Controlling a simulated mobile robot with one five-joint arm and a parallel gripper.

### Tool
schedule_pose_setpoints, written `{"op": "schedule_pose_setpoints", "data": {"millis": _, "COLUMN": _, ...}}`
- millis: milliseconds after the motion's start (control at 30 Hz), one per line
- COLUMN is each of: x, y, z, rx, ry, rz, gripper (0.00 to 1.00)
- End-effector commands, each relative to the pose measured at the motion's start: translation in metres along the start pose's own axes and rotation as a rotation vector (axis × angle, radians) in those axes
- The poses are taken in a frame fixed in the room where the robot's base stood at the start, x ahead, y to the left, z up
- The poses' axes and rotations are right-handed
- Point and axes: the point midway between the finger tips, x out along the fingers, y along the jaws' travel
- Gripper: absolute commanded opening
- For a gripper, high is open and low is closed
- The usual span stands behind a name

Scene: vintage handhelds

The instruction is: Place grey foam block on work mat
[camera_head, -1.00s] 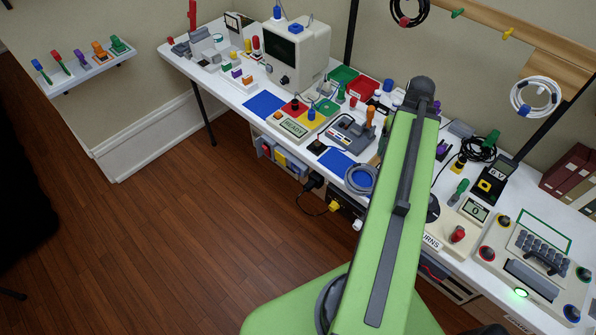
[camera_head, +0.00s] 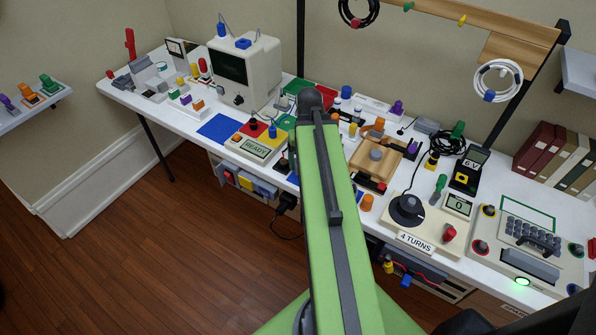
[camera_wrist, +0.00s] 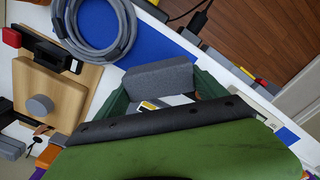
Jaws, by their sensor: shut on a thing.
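The grey foam block (camera_wrist: 158,80) is a dark grey bar in the wrist view. It sits between the two dark green fingers of my gripper (camera_wrist: 163,88), which is shut on it. Behind it in the wrist view lies a blue mat (camera_wrist: 160,45), with a coiled grey cable at one side. In the head view a flat blue mat (camera_head: 218,128) lies bare on the white table in front of the monitor. I cannot tell which blue mat is the work mat. My arm hides the gripper and block in the head view.
The grey cable coil (camera_wrist: 100,30) and a wooden board with a grey knob (camera_wrist: 40,104) are near my gripper. A red and yellow console (camera_head: 262,135) stands left of my arm. The "4 TURNS" dial box (camera_head: 410,215) is on the right.

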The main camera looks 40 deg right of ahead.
Motion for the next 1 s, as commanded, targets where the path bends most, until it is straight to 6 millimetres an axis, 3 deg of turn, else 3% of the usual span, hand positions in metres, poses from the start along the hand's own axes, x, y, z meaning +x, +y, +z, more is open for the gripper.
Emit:
{"op": "schedule_pose_setpoints", "data": {"millis": 167, "x": 0.003, "y": -0.004, "z": 0.000, "rx": -0.003, "ry": 0.000, "rz": 0.000, "gripper": 0.43}}
{"op": "schedule_pose_setpoints", "data": {"millis": 433, "x": 0.044, "y": 0.000, "z": 0.000, "rx": 0.003, "ry": 0.000, "rz": 0.000, "gripper": 0.43}}
{"op": "schedule_pose_setpoints", "data": {"millis": 833, "x": 0.046, "y": 0.003, "z": 0.000, "rx": 0.007, "ry": 0.000, "rz": 0.000, "gripper": 0.43}}
{"op": "schedule_pose_setpoints", "data": {"millis": 867, "x": 0.044, "y": 0.003, "z": 0.000, "rx": 0.007, "ry": 0.000, "rz": 0.000, "gripper": 0.85}}
{"op": "schedule_pose_setpoints", "data": {"millis": 900, "x": 0.044, "y": 0.003, "z": 0.000, "rx": 0.007, "ry": 0.000, "rz": 0.000, "gripper": 0.90}}
{"op": "schedule_pose_setpoints", "data": {"millis": 1000, "x": 0.044, "y": 0.004, "z": 0.000, "rx": 0.008, "ry": 0.000, "rz": 0.000, "gripper": 0.90}}
